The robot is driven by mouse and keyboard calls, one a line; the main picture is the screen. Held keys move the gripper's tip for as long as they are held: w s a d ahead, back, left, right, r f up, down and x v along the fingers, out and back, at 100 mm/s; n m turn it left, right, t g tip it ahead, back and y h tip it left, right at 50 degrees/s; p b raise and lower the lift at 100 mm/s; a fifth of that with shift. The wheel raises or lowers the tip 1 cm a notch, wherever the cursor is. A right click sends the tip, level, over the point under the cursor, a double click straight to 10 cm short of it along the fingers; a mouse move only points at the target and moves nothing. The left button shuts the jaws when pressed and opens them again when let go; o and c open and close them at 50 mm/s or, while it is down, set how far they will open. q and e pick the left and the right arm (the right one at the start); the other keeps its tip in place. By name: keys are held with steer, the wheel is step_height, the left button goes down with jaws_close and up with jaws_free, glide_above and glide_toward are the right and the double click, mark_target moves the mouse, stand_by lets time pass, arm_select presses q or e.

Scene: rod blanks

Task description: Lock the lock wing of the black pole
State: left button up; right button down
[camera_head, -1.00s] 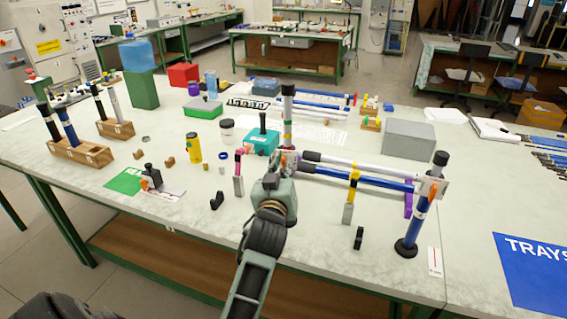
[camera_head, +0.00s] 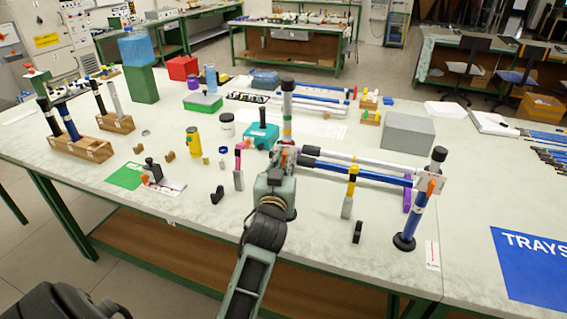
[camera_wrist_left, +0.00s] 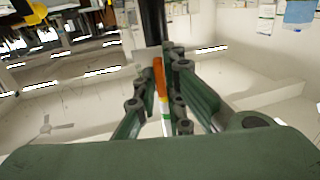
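The upright pole (camera_head: 287,107) with a black top stands at the left end of the rod frame, behind my left gripper. In the left wrist view its dark shaft (camera_wrist_left: 154,22) rises between the fingers. An orange lock wing (camera_wrist_left: 158,76) points down along the pole, between the fingertips. My left gripper (camera_head: 284,158) is at the pole's joint, and its fingers (camera_wrist_left: 160,78) stand close on both sides of the wing. I cannot tell whether both fingers touch it. The gripper hides most of the joint in the head view. My right gripper is not in view.
White and blue rods (camera_head: 362,163) run right from the joint to a blue upright pole (camera_head: 415,215) with another orange wing (camera_head: 431,186). A yellow-topped stand (camera_head: 350,190) and a pink-topped stand (camera_head: 238,170) are near. A grey box (camera_head: 408,136) lies behind.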

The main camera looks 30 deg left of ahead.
arm_select(q)
steer(key=o, duration=0.4)
steer(key=shift+s, duration=0.1)
steer(key=v, duration=0.7)
steer(key=shift+s+d, duration=0.1)
steer(key=shift+d, duration=0.05)
